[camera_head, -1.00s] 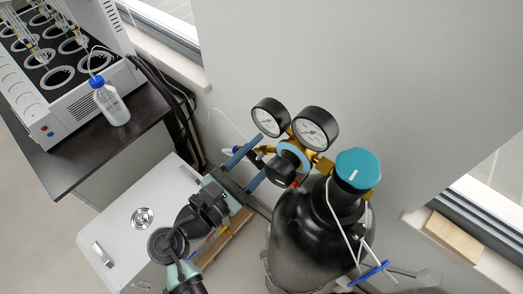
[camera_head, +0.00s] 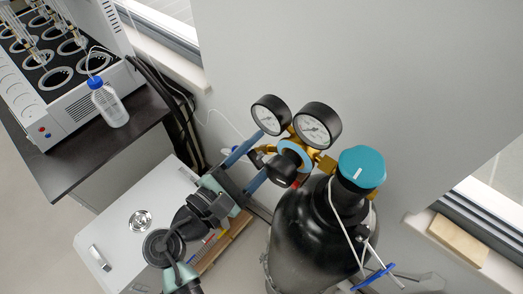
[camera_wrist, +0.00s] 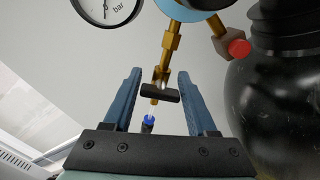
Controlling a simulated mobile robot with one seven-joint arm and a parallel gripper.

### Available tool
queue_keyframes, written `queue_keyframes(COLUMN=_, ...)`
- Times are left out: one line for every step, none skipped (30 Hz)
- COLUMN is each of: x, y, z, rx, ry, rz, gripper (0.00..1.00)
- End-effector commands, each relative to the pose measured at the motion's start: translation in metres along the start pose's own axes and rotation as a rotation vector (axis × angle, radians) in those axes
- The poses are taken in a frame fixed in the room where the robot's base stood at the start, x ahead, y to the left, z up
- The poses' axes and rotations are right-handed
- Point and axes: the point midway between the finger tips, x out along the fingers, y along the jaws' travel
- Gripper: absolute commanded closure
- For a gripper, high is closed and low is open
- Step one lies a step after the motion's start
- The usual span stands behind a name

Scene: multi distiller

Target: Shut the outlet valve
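The gas regulator (camera_head: 297,150) sits beside the top of a black gas cylinder (camera_head: 300,227). It has brass fittings, two round gauges and a large black knob (camera_head: 284,167). The outlet valve shows in the wrist view as a small black bar handle (camera_wrist: 160,93) on a brass stem, roughly crosswise between my fingers. My gripper (camera_head: 262,156) has two blue fingers reaching toward the regulator from the left. In the wrist view my gripper (camera_wrist: 160,76) is open around the handle, with a small gap seen at each side. Contact is not visible.
The cylinder's teal-topped cap (camera_head: 361,165) stands right of the regulator. A red-ended fitting (camera_wrist: 238,48) is near the right finger. A white cabinet (camera_head: 112,222) lies below my arm. A dark table (camera_head: 70,178) holds a blue-capped bottle (camera_head: 110,105). The wall is behind.

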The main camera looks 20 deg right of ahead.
Motion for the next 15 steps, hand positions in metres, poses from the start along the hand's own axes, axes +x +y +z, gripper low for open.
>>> queue_keyframes(x=-0.0001, y=0.0003, z=0.0001, rx=0.0, ry=0.0, rz=0.0, gripper=0.31)
queue_keyframes(x=-0.0001, y=0.0003, z=0.0001, rx=0.0, ry=0.0, rz=0.0, gripper=0.26)
queue_keyframes(x=-0.0001, y=0.0002, z=0.0001, rx=0.0, ry=0.0, rz=0.0, gripper=0.19)
queue_keyframes(x=-0.0001, y=0.0002, z=0.0001, rx=-0.001, ry=0.0, rz=0.0, gripper=0.19)
queue_keyframes(x=-0.0001, y=0.0002, z=0.0, rx=-0.001, ry=0.0, rz=0.0, gripper=0.19)
queue_keyframes(x=-0.0001, y=0.0002, z=0.0, rx=-0.001, ry=0.0, rz=0.0, gripper=0.19)
queue_keyframes(x=-0.0001, y=0.0002, z=0.0, rx=-0.001, ry=0.0, rz=0.0, gripper=0.19)
queue_keyframes(x=-0.0001, y=0.0002, z=0.0, rx=-0.001, ry=0.0, rz=0.0, gripper=0.19)
queue_keyframes(x=-0.0001, y=0.0001, z=0.0, rx=-0.002, ry=0.0, rz=0.0, gripper=0.19)
queue_keyframes(x=-0.0001, y=0.0001, z=0.0, rx=-0.002, ry=0.0, rz=0.0, gripper=0.19)
queue_keyframes(x=-0.0001, y=0.0001, z=-0.0001, rx=-0.002, ry=0.0, rz=0.0, gripper=0.19)
queue_keyframes(x=-0.0001, y=0.0001, z=-0.0001, rx=-0.002, ry=0.0, rz=0.0, gripper=0.19)
queue_keyframes(x=-0.0001, y=0.0001, z=-0.0001, rx=-0.002, ry=0.0, rz=0.0, gripper=0.19)
queue_keyframes(x=-0.0001, y=0.0001, z=-0.0001, rx=-0.002, ry=0.0, rz=0.0, gripper=0.19)
queue_keyframes(x=-0.0003, y=0.0, z=-0.0002, rx=-0.002, ry=0.0, rz=0.0, gripper=0.19)
